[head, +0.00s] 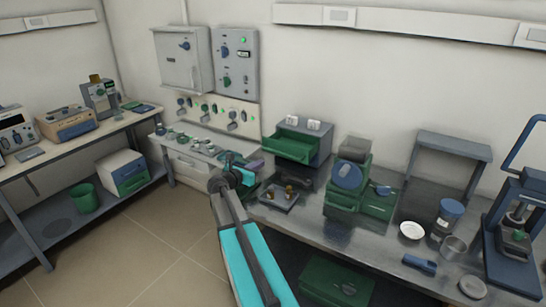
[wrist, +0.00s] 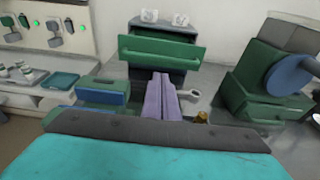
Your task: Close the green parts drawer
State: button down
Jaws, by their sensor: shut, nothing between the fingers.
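The green parts drawer (head: 290,147) is pulled out of its dark grey cabinet (head: 318,140), which stands at the back of the steel bench. In the wrist view the drawer's green front (wrist: 162,52) faces me, with a handle on it. My gripper (head: 256,165) is in front of the cabinet, to the left of and lower than the drawer in the head view. In the wrist view its purple-grey fingers (wrist: 161,92) are together and empty, pointing toward the cabinet below the drawer front. A gap to the drawer seems to show, but the distance is hard to judge.
A green furnace with a round blue door (head: 347,175) stands right of the cabinet. A dark plate with small brass parts (head: 280,196) lies in front of the cabinet. A green and blue box (wrist: 105,92) is left of my fingers. A white dish (head: 411,230) lies farther right.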

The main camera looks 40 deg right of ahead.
jog(key=shift+w+d, duration=0.1)
jog(key=shift+w, duration=0.05)
jog(key=p, duration=0.4)
send_near(288, 144)
jog(key=f, duration=0.1)
jog(key=w+f, duration=0.1)
jog(key=f, duration=0.1)
jog(key=w+f, duration=0.1)
jog(key=shift+w+f, duration=0.2)
jog(key=shift+p+x, duration=0.45)
jog(key=shift+x, duration=0.4)
jog(key=shift+f, duration=0.1)
jog(key=x, duration=0.4)
jog(key=r+b+x, duration=0.1)
jog(key=x, duration=0.2)
jog(key=r+x, duration=0.1)
jog(key=x, duration=0.3)
jog(key=shift+d+b, duration=0.35)
jog(key=shift+d, duration=0.15)
jog(key=shift+w+d, duration=0.1)
jog(key=shift+d, duration=0.1)
jog(key=shift+d+r, duration=0.1)
jog(key=shift+r, duration=0.15)
